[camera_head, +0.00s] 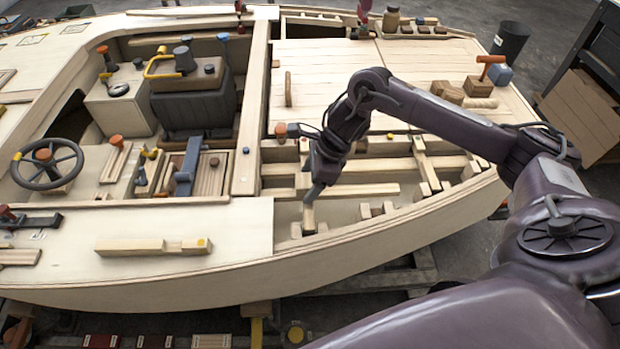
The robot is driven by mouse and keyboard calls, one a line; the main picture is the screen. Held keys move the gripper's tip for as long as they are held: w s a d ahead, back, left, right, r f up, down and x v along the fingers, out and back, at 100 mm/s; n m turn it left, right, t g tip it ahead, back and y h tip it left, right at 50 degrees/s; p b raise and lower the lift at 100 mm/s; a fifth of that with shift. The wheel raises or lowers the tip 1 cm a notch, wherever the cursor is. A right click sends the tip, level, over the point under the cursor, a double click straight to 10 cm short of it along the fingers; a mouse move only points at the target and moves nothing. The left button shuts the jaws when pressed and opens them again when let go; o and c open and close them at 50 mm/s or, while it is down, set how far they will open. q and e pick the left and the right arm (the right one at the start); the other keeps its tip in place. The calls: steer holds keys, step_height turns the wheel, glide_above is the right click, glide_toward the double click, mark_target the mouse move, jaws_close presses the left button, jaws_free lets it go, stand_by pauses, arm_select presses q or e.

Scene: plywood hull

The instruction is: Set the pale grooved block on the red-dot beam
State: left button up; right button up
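My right gripper (311,196) reaches down into the open framed part of the hull, seen nearly edge-on. Its fingertips are at the top of a small pale upright block (309,218). I cannot tell whether they are closed on it or just above it, and no groove can be made out on it at this size. A pale beam (424,165) in the same framed part seems to carry a small reddish dot near its far end, too small to be sure. My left gripper is not in view.
Several small pale blocks (376,209) stand along the hull's inner edge. A long cross beam (350,191) lies just right of my gripper. A pale beam with a yellow dot (130,247) lies on the front deck. An orange-topped knob (281,131) stands behind.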

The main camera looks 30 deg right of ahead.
steer(key=shift+r, duration=0.1)
steer(key=v, duration=0.7)
steer(key=shift+r+b, duration=0.3)
steer(key=shift+b, duration=0.15)
steer(key=shift+s, duration=0.1)
